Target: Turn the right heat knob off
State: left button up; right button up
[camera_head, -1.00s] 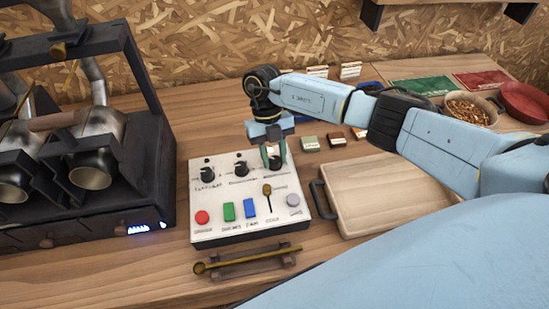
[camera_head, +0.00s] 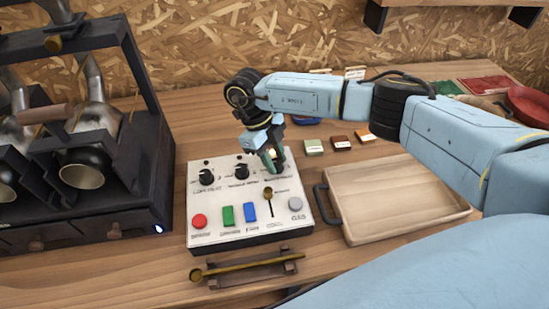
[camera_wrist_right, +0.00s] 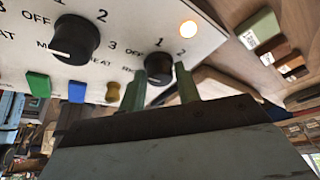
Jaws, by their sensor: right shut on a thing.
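The white control panel (camera_head: 222,196) lies on the wooden counter with a row of black knobs along its back. My right gripper (camera_head: 272,162) is over the rightmost knob, tilted, and mostly hides it in the head view. In the right wrist view the right heat knob (camera_wrist_right: 158,68) sits between the two green fingertips of my right gripper (camera_wrist_right: 160,85), which are shut on it. Beside it a round lamp (camera_wrist_right: 188,28) glows warm orange. The middle heat knob (camera_wrist_right: 70,40) stands free to the left. My left gripper is not in view.
Colored buttons, including a red one (camera_head: 199,221), and a small lever (camera_head: 268,196) stand in front of the knobs. A wooden tray (camera_head: 395,200) lies to the right, a brass scoop (camera_head: 245,265) in front. The dark roaster frame (camera_head: 150,150) stands close on the left.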

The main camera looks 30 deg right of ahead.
dwell(0.4)
jog(key=o, duration=1)
jog(key=shift+c, duration=0.2)
jog(key=v, duration=1.3)
jog(key=shift+a, duration=0.1)
